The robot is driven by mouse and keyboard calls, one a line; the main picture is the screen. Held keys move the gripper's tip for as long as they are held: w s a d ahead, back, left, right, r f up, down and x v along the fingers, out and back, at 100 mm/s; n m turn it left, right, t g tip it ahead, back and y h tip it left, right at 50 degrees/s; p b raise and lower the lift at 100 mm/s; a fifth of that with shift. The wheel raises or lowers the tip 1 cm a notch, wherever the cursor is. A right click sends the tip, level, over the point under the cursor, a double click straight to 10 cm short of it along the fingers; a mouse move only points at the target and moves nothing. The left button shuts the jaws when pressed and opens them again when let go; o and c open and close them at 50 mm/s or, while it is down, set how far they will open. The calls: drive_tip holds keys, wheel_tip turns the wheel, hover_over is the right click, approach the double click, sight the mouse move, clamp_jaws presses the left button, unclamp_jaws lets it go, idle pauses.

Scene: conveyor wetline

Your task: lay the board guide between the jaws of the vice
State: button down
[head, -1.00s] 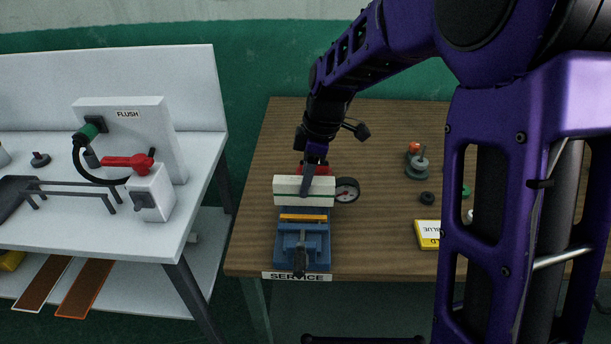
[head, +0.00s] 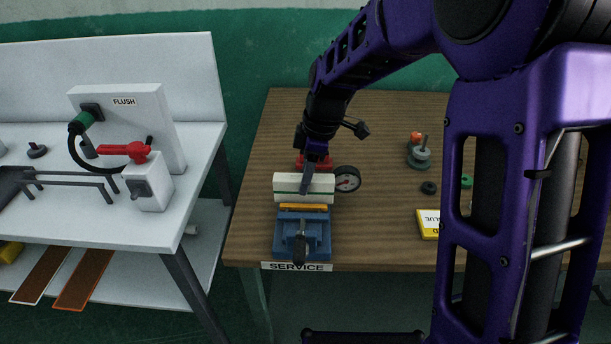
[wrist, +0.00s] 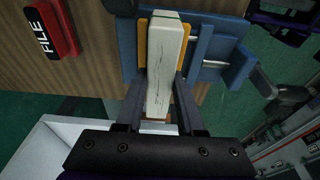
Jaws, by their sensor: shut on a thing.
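The board guide is a pale block with a dark green line. In the head view the board guide (head: 288,188) lies level across the blue vice (head: 318,246), behind an orange-yellow jaw face (head: 303,207). In the wrist view the board guide (wrist: 167,62) runs lengthwise over the vice (wrist: 212,48), with an orange jaw face showing on its left. My gripper (wrist: 160,92) is shut on the board guide, one finger on each side. I cannot tell how deep it sits between the jaws.
A round dial gauge (head: 347,179) stands close right of the board guide. A red box marked FILE (wrist: 53,28) lies near the vice. A yellow and white box (head: 429,223) and small round parts are farther right. The white flush bench (head: 100,228) is left, across a gap.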

drive_tip(key=shift+f, duration=0.3)
drive_tip(key=shift+c, duration=2.2)
unclamp_jaws()
drive_tip(key=p+v, duration=0.2)
drive_tip(key=v, duration=1.5)
drive_tip(key=shift+r, duration=0.2)
